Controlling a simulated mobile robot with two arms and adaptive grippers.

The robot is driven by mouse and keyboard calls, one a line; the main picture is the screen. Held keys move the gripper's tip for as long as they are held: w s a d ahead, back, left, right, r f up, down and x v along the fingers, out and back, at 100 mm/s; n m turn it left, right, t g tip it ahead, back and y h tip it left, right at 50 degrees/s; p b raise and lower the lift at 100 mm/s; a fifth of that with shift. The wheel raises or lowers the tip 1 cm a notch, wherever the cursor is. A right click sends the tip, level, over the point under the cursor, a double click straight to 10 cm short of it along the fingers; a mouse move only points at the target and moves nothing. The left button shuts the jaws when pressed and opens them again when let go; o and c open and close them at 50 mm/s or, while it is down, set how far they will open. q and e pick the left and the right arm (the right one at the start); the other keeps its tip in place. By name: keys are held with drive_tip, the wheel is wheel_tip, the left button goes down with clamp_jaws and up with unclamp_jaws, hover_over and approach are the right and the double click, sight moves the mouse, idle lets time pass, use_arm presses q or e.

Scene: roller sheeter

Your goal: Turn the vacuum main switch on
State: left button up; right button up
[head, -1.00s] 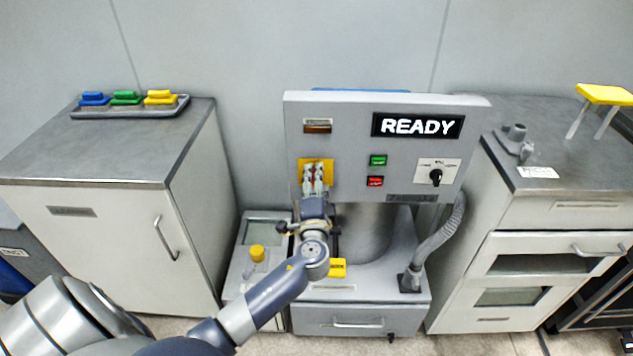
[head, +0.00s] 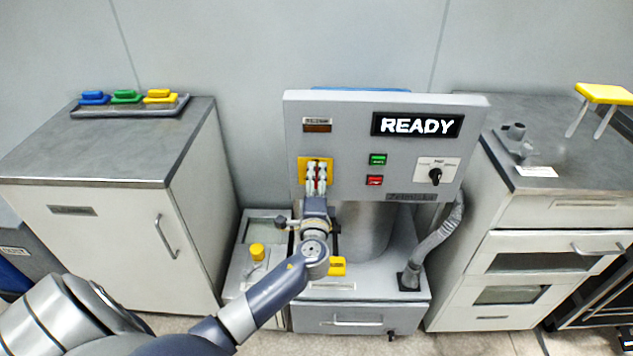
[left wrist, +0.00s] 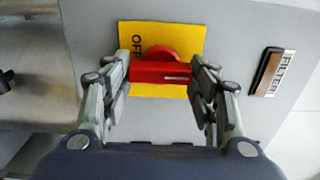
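The red rotary switch handle (left wrist: 160,73) sits on a yellow plate (left wrist: 150,28) marked OFF in the left wrist view. In the head view the yellow plate (head: 302,165) is at the lower left of the grey panel. My left gripper (head: 317,180) is in front of the plate and partly covers the switch. In the left wrist view its fingertips (left wrist: 161,72) lie at either end of the red bar, very close to it. I cannot tell whether they press on it. My right gripper is not in view.
The panel has a READY display (head: 417,125), a green button (head: 378,159), a red button (head: 375,181) and a black knob (head: 435,177). A FILTER label (left wrist: 273,72) is near the switch. A hose (head: 440,238) runs down on the right. Cabinets stand on both sides.

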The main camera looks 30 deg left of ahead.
use_arm(q)
drive_tip(key=shift+o, duration=1.4)
drive_tip(key=v, duration=1.2)
drive_tip(key=shift+f, duration=0.15)
